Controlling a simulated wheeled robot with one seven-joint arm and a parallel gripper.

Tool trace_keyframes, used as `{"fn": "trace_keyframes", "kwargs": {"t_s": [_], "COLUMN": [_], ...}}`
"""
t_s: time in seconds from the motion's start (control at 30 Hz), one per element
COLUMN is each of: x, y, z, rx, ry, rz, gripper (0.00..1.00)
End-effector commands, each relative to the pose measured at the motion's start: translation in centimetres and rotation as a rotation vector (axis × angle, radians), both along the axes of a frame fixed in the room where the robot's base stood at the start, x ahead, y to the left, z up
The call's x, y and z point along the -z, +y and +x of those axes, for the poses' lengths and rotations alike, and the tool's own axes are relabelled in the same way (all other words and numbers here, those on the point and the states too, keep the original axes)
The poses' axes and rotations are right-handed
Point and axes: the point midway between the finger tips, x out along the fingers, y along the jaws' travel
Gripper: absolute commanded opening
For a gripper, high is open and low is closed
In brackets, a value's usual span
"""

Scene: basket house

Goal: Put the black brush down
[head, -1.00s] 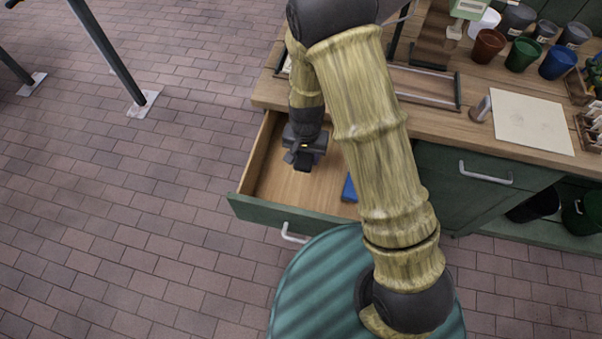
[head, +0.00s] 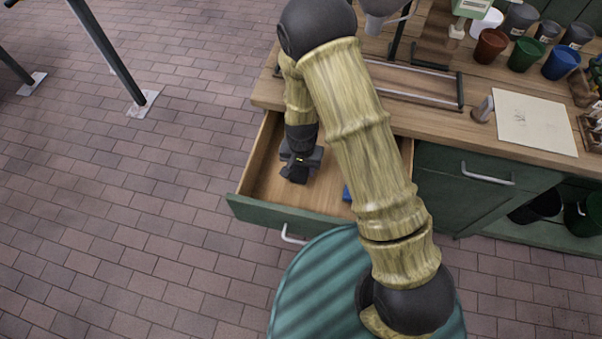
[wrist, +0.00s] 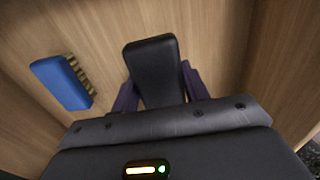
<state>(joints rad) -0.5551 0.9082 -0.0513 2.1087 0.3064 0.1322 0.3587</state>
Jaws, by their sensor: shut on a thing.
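The black brush (wrist: 155,68) shows in the wrist view between the two dark purple fingers of my gripper, which is shut on it. Only its smooth black top is visible; its underside is hidden. In the head view my gripper (head: 298,172) is inside the open drawer (head: 255,212), over its wooden floor. I cannot tell whether the brush touches the drawer floor.
A blue brush (wrist: 62,83) with tan bristles lies in the drawer, left of the black brush in the wrist view. Bare drawer floor (wrist: 215,40) shows around both. The wooden worktop (head: 430,125) stands beyond, with several pots on it.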

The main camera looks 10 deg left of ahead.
Motion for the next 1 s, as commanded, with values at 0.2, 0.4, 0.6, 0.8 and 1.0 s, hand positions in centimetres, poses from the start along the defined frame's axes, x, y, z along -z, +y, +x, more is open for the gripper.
{"fn": "trace_keyframes", "kwargs": {"t_s": [0.2,0.4,0.6,0.8,1.0], "x": [0.0,2.1,4.1,4.1,4.6], "y": [0.0,0.0,0.0,0.0,0.0], "z": [0.0,-0.1,0.0,0.0,0.0], "rx": [0.0,0.0,0.001,0.0,0.0], "ry": [0.0,0.003,0.0,-0.001,0.0], "rz": [0.0,-0.001,0.0,0.001,0.001], "gripper": [0.16,0.16,0.16,0.16,0.16]}}
